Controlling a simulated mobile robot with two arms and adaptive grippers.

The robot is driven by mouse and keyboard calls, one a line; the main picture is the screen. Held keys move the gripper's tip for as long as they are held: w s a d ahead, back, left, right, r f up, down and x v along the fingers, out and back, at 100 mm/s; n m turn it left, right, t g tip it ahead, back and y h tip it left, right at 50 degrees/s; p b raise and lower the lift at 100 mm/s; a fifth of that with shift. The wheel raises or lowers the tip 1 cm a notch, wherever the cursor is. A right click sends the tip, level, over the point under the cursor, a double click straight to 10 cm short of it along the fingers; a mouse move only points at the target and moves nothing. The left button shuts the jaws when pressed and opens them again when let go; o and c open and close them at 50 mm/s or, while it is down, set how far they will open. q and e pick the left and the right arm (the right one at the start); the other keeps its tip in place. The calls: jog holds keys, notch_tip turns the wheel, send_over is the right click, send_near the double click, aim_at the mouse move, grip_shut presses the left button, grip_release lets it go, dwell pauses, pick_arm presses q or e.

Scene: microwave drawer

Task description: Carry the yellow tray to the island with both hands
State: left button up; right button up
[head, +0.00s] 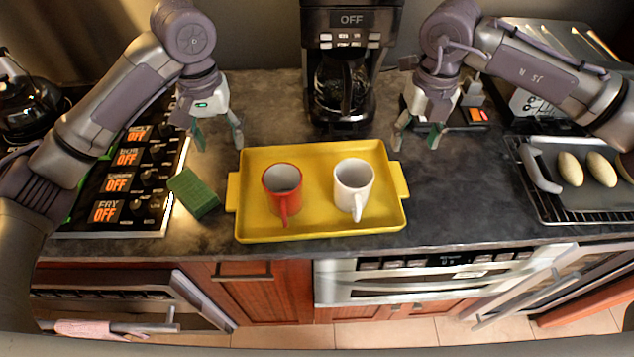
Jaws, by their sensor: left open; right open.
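The yellow tray (318,222) lies flat on the dark countertop, with a handle at its left end and another at its right end. A red mug (284,181) and a white mug (353,185) stand upright on it. My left gripper (219,142) is open and empty, above and behind the tray's left end. My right gripper (416,142) is open and empty, above and behind the tray's right end. Neither gripper appears to touch the tray. I cannot make out the island in this view.
A green sponge (194,193) lies just left of the tray, beside the stove controls (125,184). A coffee maker (349,70) stands behind the tray. A rack with a pan of potatoes (580,180) is at the right. Cabinets and an oven drawer (410,281) are below the counter edge.

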aim_at(234, 183)
pick_arm(q)
notch_tip(234, 183, down, 13)
jog(key=shift+r, duration=0.1)
pick_arm(e)
notch_tip(234, 183, down, 13)
jog(key=shift+r, duration=0.1)
pick_arm(q)
jog(key=shift+s+f, duration=0.15)
jog(key=shift+f, duration=0.35)
pick_arm(e)
jog(key=shift+s+f, duration=0.15)
jog(key=shift+f, duration=0.3)
pick_arm(q)
grip_shut()
pick_arm(e)
grip_shut()
pick_arm(q)
jog(key=shift+r, duration=0.1)
pick_arm(e)
jog(key=shift+r, duration=0.1)
